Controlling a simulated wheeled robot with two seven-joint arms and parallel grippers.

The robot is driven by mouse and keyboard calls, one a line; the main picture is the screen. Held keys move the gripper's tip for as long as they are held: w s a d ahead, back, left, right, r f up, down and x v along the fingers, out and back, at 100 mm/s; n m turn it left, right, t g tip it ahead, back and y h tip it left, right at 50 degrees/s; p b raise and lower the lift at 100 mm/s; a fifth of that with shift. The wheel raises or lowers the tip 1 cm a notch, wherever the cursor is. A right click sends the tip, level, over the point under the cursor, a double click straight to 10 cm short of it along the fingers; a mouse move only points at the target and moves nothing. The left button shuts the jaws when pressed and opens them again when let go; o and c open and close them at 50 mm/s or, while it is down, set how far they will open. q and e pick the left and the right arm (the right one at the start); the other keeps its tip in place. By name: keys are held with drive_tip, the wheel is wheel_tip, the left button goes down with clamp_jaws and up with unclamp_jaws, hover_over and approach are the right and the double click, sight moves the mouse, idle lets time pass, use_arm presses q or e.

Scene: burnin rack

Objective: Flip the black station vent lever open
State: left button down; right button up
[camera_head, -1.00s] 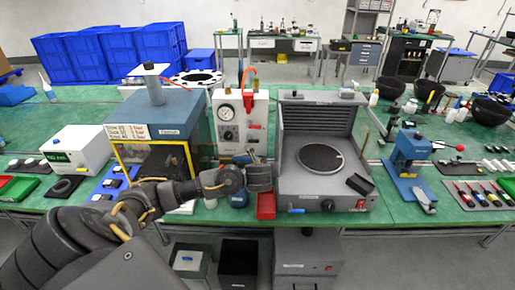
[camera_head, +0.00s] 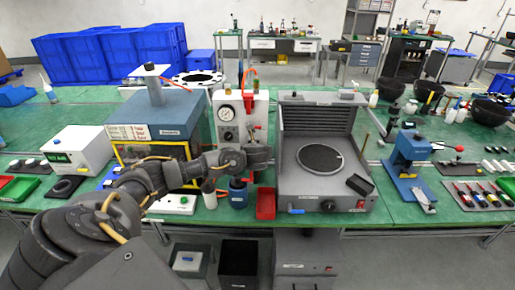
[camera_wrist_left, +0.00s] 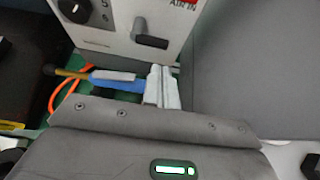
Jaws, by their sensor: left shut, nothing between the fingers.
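The station (camera_head: 259,107) is a pale panel with a round gauge and a knob, between the blue-grey chamber and the grey turntable machine. In the head view my left gripper (camera_head: 262,155) is in front of the station's lower part and hides the lever. In the left wrist view the pale fingers (camera_wrist_left: 161,72) are shut together and empty, just below the lever, with a small apparent gap. My right gripper is not in view.
A blue jar (camera_head: 238,194) and a red bin (camera_head: 265,204) stand below my left gripper. The grey turntable machine (camera_head: 326,190) is close on the right, the yellow-framed chamber (camera_head: 166,108) on the left. An orange hose (camera_wrist_left: 62,92) runs near the fingers.

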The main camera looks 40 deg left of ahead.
use_arm(q)
drive_tip(key=shift+p+x, duration=0.35)
drive_tip(key=shift+x, duration=2.15)
drive_tip(key=shift+d, duration=0.1)
